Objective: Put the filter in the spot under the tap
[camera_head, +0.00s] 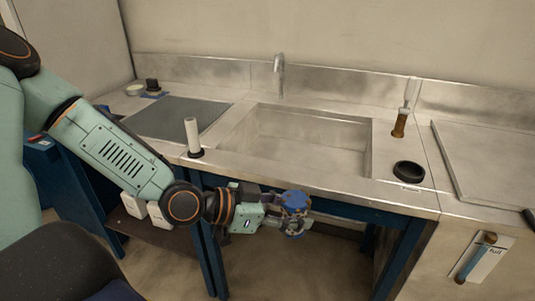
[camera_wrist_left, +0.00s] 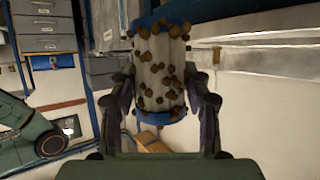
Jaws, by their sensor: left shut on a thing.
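The filter (camera_wrist_left: 158,68) is a pale cylinder with blue ends and many brown lumps on its side. It also shows in the head view by its blue top (camera_head: 294,199). My left gripper (camera_head: 285,214) is shut on it, with one finger on each side in the left wrist view. The filter is held roughly upright, in front of the counter's front edge and apart from the sink. The tap (camera_head: 279,65) is a metal spout at the back of the counter, above the empty sink basin (camera_head: 305,145). My right gripper is not in view.
A white cylinder (camera_head: 192,134) stands on a dark base left of the sink. A black ring (camera_head: 408,172) and a brass fitting with a clear tube (camera_head: 400,123) are to its right. A grey panel (camera_head: 175,116) lies on the left counter. The counter's front edge (camera_head: 330,196) is close behind the filter.

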